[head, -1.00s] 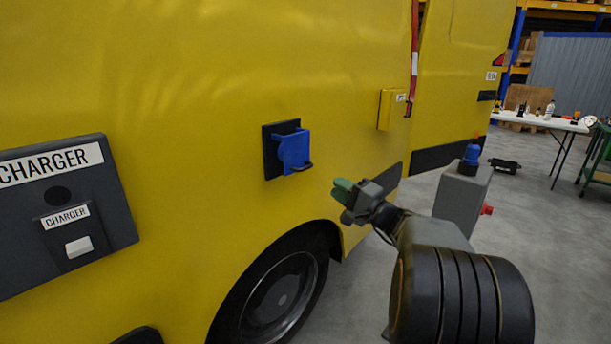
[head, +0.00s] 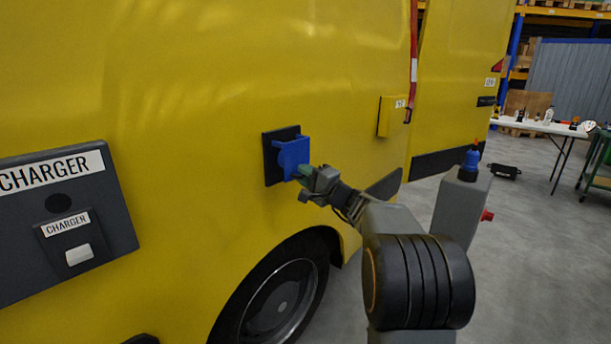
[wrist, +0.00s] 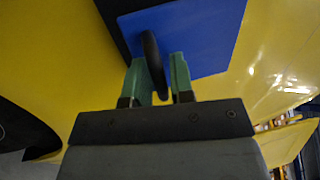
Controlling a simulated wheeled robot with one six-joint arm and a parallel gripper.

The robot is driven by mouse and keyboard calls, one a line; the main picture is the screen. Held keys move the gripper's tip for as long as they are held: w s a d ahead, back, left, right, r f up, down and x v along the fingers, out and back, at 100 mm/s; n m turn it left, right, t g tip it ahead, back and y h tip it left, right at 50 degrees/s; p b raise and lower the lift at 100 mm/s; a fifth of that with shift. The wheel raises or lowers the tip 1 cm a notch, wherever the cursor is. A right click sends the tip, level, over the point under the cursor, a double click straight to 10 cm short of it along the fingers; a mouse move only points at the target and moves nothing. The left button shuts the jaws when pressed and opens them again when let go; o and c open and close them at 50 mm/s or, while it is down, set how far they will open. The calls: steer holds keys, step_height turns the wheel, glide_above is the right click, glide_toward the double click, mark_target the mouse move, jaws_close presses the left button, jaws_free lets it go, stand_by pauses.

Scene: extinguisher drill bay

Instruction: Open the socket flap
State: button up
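The socket flap (head: 292,153) is a blue cover on a dark square plate (head: 271,167) on the yellow vehicle's side. It appears closed. In the wrist view the blue flap (wrist: 205,35) fills the upper middle, with a dark loop handle (wrist: 152,58) sticking out from it. My gripper (head: 304,177) is at the flap's lower right edge in the head view. In the wrist view its two green fingers (wrist: 158,80) stand apart on either side of the handle, with a gap visible at least on the right. The handle is hidden behind the gripper in the head view.
A dark charger panel (head: 62,215) is at the left on the yellow vehicle wall (head: 200,80). A small yellow box (head: 392,116) is right of the flap. A grey post with a blue top (head: 462,195) stands right of my arm. A wheel (head: 275,300) is below.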

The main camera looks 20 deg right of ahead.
jaws_close()
stand_by(0.4)
